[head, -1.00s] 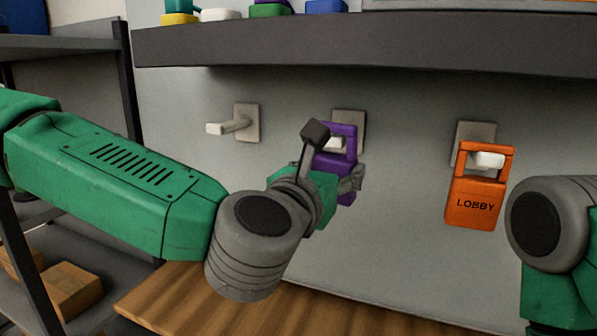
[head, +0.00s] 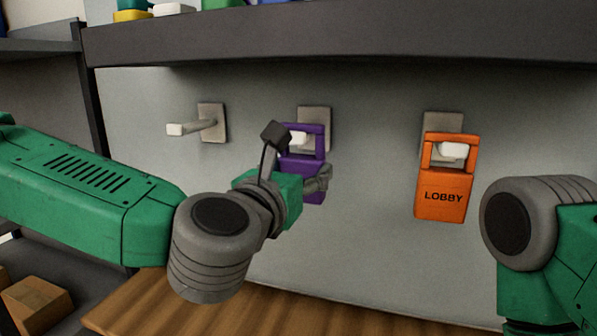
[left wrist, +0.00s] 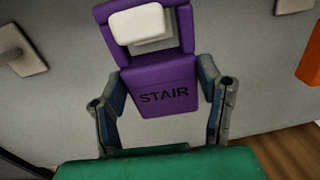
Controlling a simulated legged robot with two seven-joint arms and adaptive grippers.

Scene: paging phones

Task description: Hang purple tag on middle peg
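The purple tag (head: 302,167), marked STAIR in the left wrist view (left wrist: 165,90), hangs upright at the middle peg. The white end of the middle peg (head: 298,139) shows through the tag's opening, near its top bar; it also shows in the left wrist view (left wrist: 141,25). My left gripper (head: 322,178) is at the tag's lower body. In the left wrist view its two fingers (left wrist: 162,90) stand on either side of the tag, with a narrow gap on the left; it looks open. Of my right arm only a link shows; its gripper is out of view.
The left peg (head: 190,127) is empty. An orange LOBBY tag (head: 443,192) hangs on the right peg (head: 453,150). A dark shelf (head: 340,38) juts out above the pegs. A wooden surface (head: 235,305) lies below, and the wall between is clear.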

